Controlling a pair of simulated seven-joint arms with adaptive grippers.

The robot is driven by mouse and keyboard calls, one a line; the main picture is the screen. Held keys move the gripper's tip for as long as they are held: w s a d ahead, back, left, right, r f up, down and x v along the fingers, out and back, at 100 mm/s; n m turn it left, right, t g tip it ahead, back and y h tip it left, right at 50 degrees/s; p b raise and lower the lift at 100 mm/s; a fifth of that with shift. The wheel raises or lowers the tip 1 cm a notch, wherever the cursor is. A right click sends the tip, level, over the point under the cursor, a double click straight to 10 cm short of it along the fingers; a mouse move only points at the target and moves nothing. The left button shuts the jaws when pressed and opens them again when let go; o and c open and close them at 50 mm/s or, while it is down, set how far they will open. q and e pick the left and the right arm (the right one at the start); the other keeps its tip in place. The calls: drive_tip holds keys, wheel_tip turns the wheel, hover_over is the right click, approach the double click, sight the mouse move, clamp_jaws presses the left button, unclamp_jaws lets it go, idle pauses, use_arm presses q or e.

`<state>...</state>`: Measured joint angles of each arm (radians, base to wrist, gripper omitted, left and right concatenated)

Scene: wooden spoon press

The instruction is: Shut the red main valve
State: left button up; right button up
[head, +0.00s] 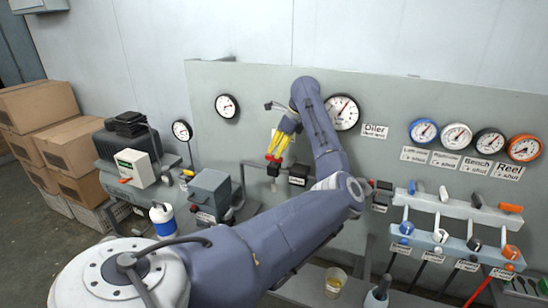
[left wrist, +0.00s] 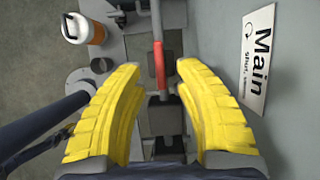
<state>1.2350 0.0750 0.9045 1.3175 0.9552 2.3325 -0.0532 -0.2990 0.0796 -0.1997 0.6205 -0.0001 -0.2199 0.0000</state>
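The red main valve handle (left wrist: 159,65) is a narrow red lever on a grey pipe, seen in the left wrist view beside a wall sign reading "Main" (left wrist: 257,58). My left gripper (left wrist: 157,68) is open, with its yellow fingertips on either side of the lever and a visible gap to each. Whether the fingers reach down to the lever's depth is hard to tell. In the head view the left gripper (head: 274,155) hangs in front of the grey panel, with a bit of red (head: 272,158) at its fingertips. My right gripper is not in view.
The grey panel (head: 390,85) bears several gauges. A rack of several levers (head: 455,240) is at the right. A grey box (head: 209,192) and a blue-white bottle (head: 162,221) stand left of my arm. An orange bottle (left wrist: 88,30) shows in the left wrist view.

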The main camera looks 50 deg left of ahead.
sight(274, 159)
use_arm(q)
drive_tip(key=shift+x, duration=2)
drive_tip(key=shift+c, duration=0.2)
clamp_jaws()
